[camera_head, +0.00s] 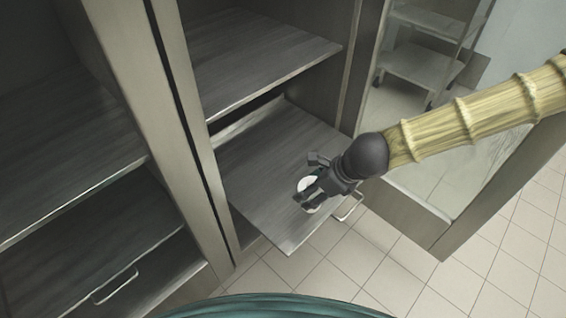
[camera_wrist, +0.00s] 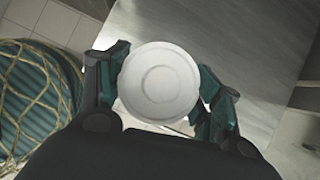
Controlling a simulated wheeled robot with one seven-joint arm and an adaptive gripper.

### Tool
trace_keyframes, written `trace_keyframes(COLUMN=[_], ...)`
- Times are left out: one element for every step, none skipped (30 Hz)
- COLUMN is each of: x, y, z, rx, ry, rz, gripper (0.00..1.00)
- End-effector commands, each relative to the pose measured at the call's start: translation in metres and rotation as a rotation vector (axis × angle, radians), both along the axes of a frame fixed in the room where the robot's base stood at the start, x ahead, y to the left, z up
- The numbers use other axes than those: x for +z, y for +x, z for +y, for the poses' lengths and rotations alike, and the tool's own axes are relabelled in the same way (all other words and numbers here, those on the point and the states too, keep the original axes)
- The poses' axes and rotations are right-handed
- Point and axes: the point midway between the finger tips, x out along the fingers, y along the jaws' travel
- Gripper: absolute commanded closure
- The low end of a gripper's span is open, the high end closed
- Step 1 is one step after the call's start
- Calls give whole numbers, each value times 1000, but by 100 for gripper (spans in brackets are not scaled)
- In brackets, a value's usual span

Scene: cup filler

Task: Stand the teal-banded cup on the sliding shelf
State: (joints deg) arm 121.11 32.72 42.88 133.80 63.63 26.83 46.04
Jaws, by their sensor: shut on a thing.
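The sliding shelf (camera_head: 255,160) is a grey panel pulled out from the cabinet, with a handle (camera_head: 350,208) at its front. The cup (camera_head: 307,183) is white with a little teal-green showing, over the shelf's front right part. My gripper (camera_head: 309,178) is shut on it. In the wrist view the cup (camera_wrist: 158,82) shows as a round white face with concentric rings, between the two fingers (camera_wrist: 160,88). The shelf's bare metal (camera_wrist: 235,35) lies beyond it. Most of the cup's side is hidden, and I cannot tell whether it touches the shelf.
A fixed upper shelf (camera_head: 255,60) is above and behind the sliding one. A cabinet post (camera_head: 165,110) stands to the left, with more shelves (camera_head: 70,150) beyond it. A wheeled rack (camera_head: 425,60) is at the back right. The sliding shelf's left part is bare.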

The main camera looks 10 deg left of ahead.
Motion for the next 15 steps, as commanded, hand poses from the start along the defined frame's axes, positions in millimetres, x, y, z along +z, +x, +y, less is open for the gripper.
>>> trace_keyframes(x=[-6,-7,-7,-8,-8,-8,-8,-8,-8,-8,-8,-8,-8,-8,-9], y=[-4,-6,-7,-9,-10,-12,-13,-14,-14,-14,-13,-10,-6,-2,5], z=[2,3,4,5,6,6,7,7,7,7,8,8,8,8,7], rx=[-13,-24,-37,-46,-54,-62,-69,-74,-81,-83,-86,-88,-90,-91,-91], ry=[-1,-2,-2,-1,-1,-1,0,-1,-1,-1,-1,-1,-1,-1,-3], rz=[-2,-2,-1,-1,-1,-2,-1,0,1,0,0,0,0,0,-1], gripper=[63,63,63,63,63,63,63,63,63,63,63,63,63,63,63])
